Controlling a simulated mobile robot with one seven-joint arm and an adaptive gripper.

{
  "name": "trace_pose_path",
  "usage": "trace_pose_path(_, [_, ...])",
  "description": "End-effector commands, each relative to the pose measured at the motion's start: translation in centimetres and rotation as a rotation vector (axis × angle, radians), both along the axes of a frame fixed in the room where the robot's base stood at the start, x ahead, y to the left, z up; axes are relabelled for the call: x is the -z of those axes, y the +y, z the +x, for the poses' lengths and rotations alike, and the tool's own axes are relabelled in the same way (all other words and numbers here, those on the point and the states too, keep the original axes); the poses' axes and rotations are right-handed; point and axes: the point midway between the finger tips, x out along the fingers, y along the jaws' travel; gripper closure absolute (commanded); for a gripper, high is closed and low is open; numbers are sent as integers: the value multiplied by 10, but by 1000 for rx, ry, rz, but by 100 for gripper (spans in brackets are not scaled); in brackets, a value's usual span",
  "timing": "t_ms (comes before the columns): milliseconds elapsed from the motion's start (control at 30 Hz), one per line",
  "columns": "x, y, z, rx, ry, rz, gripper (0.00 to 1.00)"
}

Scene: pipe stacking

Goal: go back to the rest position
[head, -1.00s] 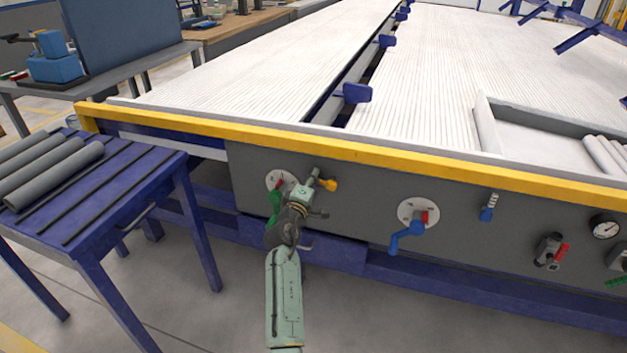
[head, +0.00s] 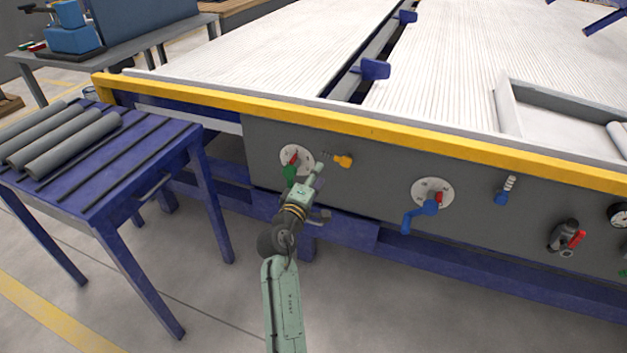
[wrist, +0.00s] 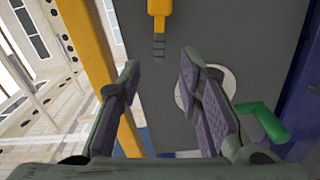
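My gripper (head: 322,161) is in front of the grey panel (head: 375,179) of the big machine, between a dial with a red and green handle (head: 292,160) and a yellow-orange knob (head: 343,160). In the wrist view my gripper (wrist: 158,75) has its two fingers apart with nothing between them. The yellow-orange knob (wrist: 159,12) shows above the fingertips, apart from them. The green handle (wrist: 264,121) lies to the right, partly behind the right finger.
A blue table (head: 140,165) with several grey pipes (head: 72,143) stands at the left. A yellow rail (head: 400,138) runs above the panel. A blue-handled valve (head: 422,211) and other fittings are right of my gripper. Floor is open at the front.

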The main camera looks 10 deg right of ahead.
Motion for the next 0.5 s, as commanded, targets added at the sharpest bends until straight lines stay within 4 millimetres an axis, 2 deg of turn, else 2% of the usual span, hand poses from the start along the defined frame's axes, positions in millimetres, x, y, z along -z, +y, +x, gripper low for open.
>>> trace_pose_path(200, [0,10,-14,0,1,1,68])
trace_pose_path(500, [0,10,-15,0,0,0,68])
